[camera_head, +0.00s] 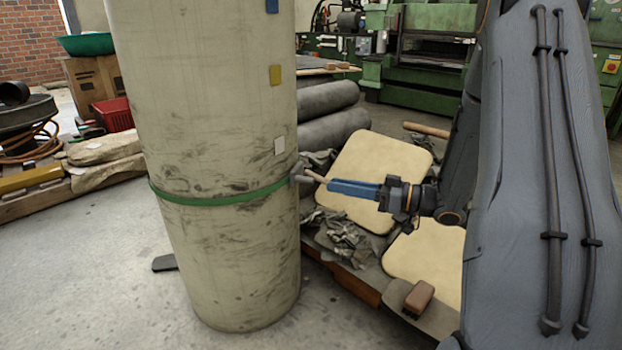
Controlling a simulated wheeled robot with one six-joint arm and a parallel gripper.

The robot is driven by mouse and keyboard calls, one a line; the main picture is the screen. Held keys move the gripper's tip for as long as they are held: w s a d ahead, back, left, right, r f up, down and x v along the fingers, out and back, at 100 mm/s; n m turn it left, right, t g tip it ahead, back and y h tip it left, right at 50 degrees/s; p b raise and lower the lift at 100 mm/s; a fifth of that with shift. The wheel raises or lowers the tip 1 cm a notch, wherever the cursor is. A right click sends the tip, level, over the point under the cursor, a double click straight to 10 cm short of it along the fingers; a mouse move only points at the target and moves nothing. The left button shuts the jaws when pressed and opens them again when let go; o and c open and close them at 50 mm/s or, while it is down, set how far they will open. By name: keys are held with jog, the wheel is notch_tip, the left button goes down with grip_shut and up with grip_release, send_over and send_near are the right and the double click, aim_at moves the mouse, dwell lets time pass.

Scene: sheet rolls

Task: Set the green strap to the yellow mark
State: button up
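A tall pale roll (215,110) stands upright on the floor, with dark smudges on its side. The green strap (215,200) runs around it, below the middle. A small grey buckle with a brownish handle (312,176) sits at the strap's right end. Along the roll's right side are a blue mark (272,6), the yellow mark (275,75) and a white mark (279,146). The strap is below all three, nearest the white one. My gripper (331,186), with blue fingers, is at the handle's outer end. The fingers overlap in this view, so their gap and hold cannot be told.
Cream pads (375,180) and crumpled grey scraps (345,238) lie on a low platform behind my gripper. Grey rolls (330,130) lie beyond. A brown block (418,297) lies at the lower right. The floor left of the roll is mostly clear.

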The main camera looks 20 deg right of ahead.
aim_at(313, 181)
jog(key=shift+b+x, duration=1.6)
jog(key=shift+x, duration=2.2)
jog(key=shift+s, duration=0.1)
grip_shut()
